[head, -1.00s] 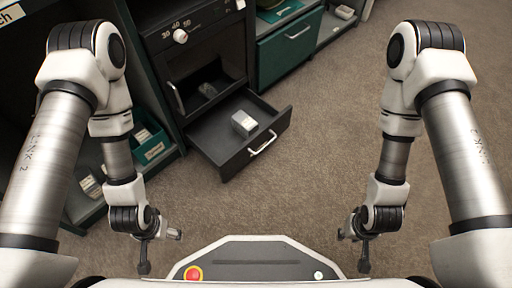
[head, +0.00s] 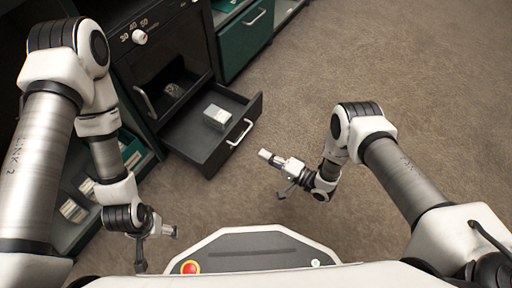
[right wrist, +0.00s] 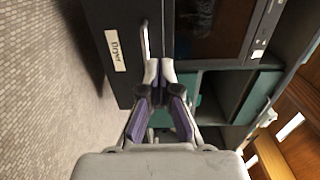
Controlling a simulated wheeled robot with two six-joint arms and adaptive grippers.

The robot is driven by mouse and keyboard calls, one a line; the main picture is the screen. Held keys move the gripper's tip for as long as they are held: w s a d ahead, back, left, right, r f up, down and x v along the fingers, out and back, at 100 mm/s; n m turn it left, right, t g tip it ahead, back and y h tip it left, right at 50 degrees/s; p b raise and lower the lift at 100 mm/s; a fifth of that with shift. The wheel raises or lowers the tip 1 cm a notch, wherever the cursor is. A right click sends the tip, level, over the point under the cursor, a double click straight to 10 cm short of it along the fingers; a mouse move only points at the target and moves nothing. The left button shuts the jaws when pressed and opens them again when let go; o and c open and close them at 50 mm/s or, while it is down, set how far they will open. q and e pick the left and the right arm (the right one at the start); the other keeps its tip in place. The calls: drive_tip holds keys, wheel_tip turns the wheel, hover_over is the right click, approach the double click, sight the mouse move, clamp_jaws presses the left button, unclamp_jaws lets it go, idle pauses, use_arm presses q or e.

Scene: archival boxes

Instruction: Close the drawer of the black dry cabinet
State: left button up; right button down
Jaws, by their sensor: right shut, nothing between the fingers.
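The black dry cabinet (head: 188,38) stands at the upper left in the head view, with a dial on its front. Its drawer (head: 215,160) is pulled out, and a small white box (head: 216,117) lies inside. The silver handle (head: 240,132) is on the drawer front. My right gripper (head: 264,154) is shut and empty, a short way in front of the handle. In the right wrist view its fingertips (right wrist: 159,72) overlap the lower end of the handle (right wrist: 145,40); contact cannot be told. My left gripper (head: 158,243) hangs low at the left, its fingers too unclear to judge.
A green drawer unit (head: 245,40) stands right of the cabinet. Open shelves with small boxes (head: 75,210) are at the left, behind my left arm. The brown carpet (head: 400,70) is clear at the right.

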sight(228, 134)
drive_tip(key=b+x, duration=0.2)
drive_tip(key=x, duration=0.3)
drive_tip(key=b+x, duration=0.3)
drive_tip(key=x, duration=0.3)
drive_tip(key=shift+w+a+f, duration=0.2)
drive_tip(key=shift+a, duration=0.05)
drive_tip(key=shift+w+a+r+b, duration=0.15)
drive_tip(key=shift+w+a+b, duration=0.1)
drive_tip(key=shift+a+b, duration=0.05)
use_arm(q)
wheel_tip(228, 134, down, 6)
drive_tip(key=shift+w, duration=0.2)
drive_tip(key=shift+a, duration=0.1)
